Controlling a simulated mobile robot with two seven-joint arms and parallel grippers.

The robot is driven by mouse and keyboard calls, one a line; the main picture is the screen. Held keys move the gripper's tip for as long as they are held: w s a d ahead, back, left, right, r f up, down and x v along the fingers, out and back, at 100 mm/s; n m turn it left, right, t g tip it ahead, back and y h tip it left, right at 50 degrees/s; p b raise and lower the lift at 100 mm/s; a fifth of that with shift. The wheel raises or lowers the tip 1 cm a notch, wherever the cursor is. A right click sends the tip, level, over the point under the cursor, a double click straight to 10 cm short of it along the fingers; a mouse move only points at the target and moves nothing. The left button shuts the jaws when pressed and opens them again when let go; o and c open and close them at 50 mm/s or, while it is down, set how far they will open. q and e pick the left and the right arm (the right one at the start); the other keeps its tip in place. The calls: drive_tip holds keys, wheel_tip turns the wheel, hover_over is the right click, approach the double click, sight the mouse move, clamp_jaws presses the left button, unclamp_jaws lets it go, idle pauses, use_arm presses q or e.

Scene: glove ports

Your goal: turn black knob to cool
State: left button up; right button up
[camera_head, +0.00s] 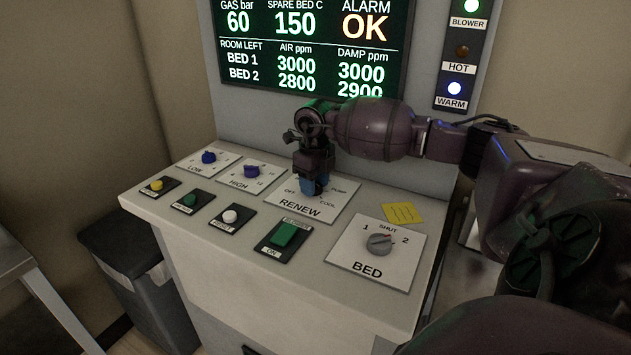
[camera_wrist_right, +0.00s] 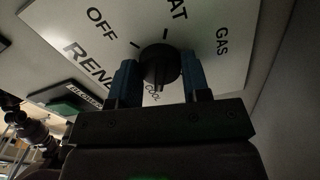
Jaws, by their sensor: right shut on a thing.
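The black knob (camera_wrist_right: 159,66) sits on the white RENEW plate (camera_head: 297,211), which also shows in the right wrist view (camera_wrist_right: 205,28). The wrist view shows OFF, part of a word ending in AT, GAS and COOL around the knob. My right gripper (camera_head: 313,187) points down at this plate, and its blue fingers (camera_wrist_right: 158,80) are shut on the knob, one on each side. The knob's ridge runs roughly between the fingers, near COOL; I cannot tell its exact setting. In the head view the gripper hides the knob. My left gripper is not in view.
A grey BED knob (camera_head: 379,243) stands on the panel at front right, near a yellow note (camera_head: 402,213). Blue knobs (camera_head: 208,157) (camera_head: 251,171), several buttons and a green switch (camera_head: 283,235) lie left and in front. A display (camera_head: 310,45) rises behind.

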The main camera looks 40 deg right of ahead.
drive_tip(key=shift+m, duration=0.5)
drive_tip(key=o, duration=0.9)
wheel_tip(320, 180, up, 11)
drive_tip(key=shift+f+p, duration=0.1)
drive_tip(key=shift+p, duration=0.25)
idle(0.4)
